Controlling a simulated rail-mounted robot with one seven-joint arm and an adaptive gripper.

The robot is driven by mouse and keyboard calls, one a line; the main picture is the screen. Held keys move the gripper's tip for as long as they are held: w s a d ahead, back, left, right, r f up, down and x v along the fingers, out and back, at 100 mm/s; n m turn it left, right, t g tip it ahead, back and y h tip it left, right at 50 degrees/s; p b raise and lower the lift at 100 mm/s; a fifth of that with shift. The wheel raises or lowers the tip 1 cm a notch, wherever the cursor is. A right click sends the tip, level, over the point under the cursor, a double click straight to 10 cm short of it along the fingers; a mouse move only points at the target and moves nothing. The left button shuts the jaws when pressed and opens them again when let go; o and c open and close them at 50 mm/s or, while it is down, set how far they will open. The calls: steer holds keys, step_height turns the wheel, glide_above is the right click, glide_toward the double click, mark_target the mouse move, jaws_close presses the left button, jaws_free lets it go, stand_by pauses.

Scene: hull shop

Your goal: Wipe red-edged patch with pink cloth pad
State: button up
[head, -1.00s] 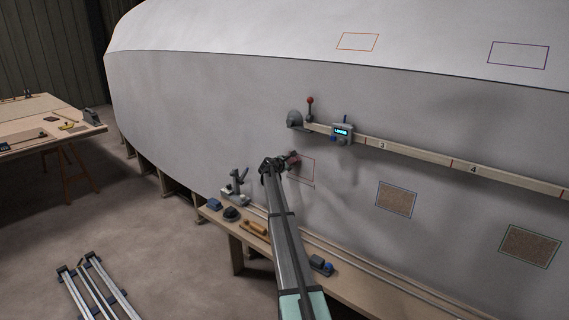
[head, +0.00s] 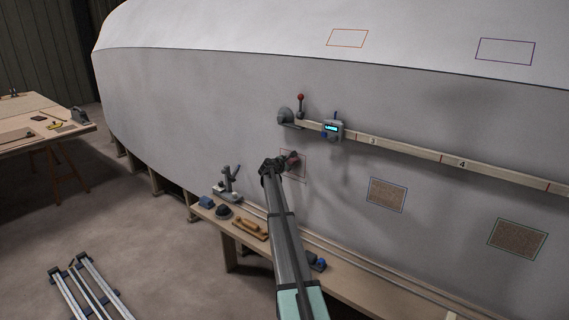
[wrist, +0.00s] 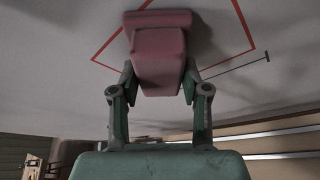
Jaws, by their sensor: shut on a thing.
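The red-edged patch (head: 301,176) is a thin red outline on the side of the grey hull, left of the middle of the head view. In the wrist view the red outline (wrist: 243,22) runs behind the pad on both sides. My gripper (head: 281,164) is shut on the pink cloth pad (wrist: 158,62). The pad (head: 292,159) shows within the upper middle of the outline in the head view. It is very close to the hull; I cannot tell if its face touches. My gripper and the pad hide part of the patch.
A beam with numbers (head: 400,148) and a lit gauge (head: 332,129) crosses the hull above right. Two brown framed patches (head: 386,195) lie to the right. Orange and purple outlines are higher.

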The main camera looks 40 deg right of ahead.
steer(key=shift+s+d+p, duration=0.2)
steer(key=shift+s+d, duration=0.15)
steer(key=shift+s, duration=0.9)
steer(key=shift+s+d+p, duration=0.2)
steer(key=shift+s+d, duration=0.1)
steer(key=shift+s, duration=0.95)
steer(key=shift+s+d+p, duration=0.2)
steer(key=shift+s+d, duration=0.15)
steer(key=shift+s, duration=0.9)
steer(key=shift+o, duration=0.6)
steer(key=shift+c, duration=0.6)
steer(key=shift+a, duration=0.1)
steer(key=shift+s+a, duration=0.1)
steer(key=shift+a, duration=0.4)
steer(key=shift+a, duration=0.15)
steer(key=shift+s+a+r+b, duration=0.1)
steer(key=shift+s+a+b, duration=0.2)
steer(key=shift+a, duration=0.85)
steer(key=shift+s+a+b, duration=0.2)
steer(key=shift+s+a, duration=0.1)
steer(key=shift+a, duration=0.85)
